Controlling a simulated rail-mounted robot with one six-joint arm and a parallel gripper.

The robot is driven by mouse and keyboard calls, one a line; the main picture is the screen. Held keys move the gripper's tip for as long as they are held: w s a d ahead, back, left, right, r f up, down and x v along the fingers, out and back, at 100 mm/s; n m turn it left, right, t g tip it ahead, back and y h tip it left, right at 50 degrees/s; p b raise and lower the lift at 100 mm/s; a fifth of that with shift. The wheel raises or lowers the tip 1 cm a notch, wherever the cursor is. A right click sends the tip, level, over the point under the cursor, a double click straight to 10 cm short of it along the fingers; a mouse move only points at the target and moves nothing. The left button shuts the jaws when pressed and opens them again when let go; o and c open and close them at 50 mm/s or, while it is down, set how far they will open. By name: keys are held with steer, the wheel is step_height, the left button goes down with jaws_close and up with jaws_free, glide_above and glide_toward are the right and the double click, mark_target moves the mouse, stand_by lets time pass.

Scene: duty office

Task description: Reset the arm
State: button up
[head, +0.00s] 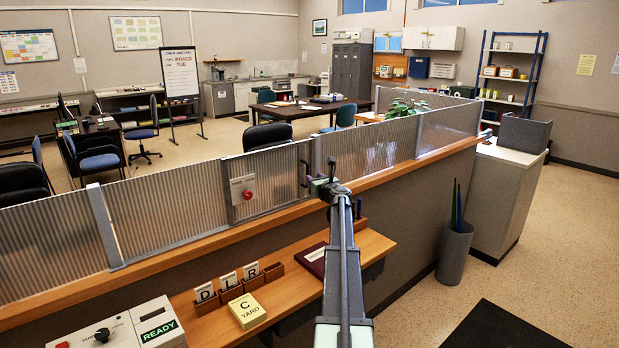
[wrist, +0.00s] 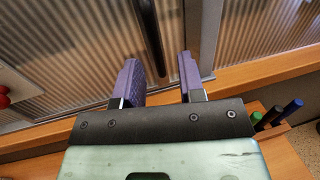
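My arm reaches forward over the wooden counter (head: 383,245) in the head view. My gripper (head: 312,183) is at its far end, close to the ribbed partition on the counter. In the wrist view my gripper (wrist: 160,82) shows two purple fingers set well apart. Nothing is held between them. A dark upright bar (wrist: 150,40) on the partition shows beyond the gap; I cannot tell how far it is from the fingertips.
A red button box (head: 243,189) is on the partition left of my gripper. On the counter are card slots (head: 230,293), a yellow block marked C YARD (head: 247,311), a dark red book (head: 313,259) and a READY device (head: 158,327). A grey bin (head: 454,252) stands on the right floor.

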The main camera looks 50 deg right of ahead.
steer(key=v, duration=0.5)
steer(key=shift+s+a, duration=0.15)
steer(key=shift+s, duration=0.2)
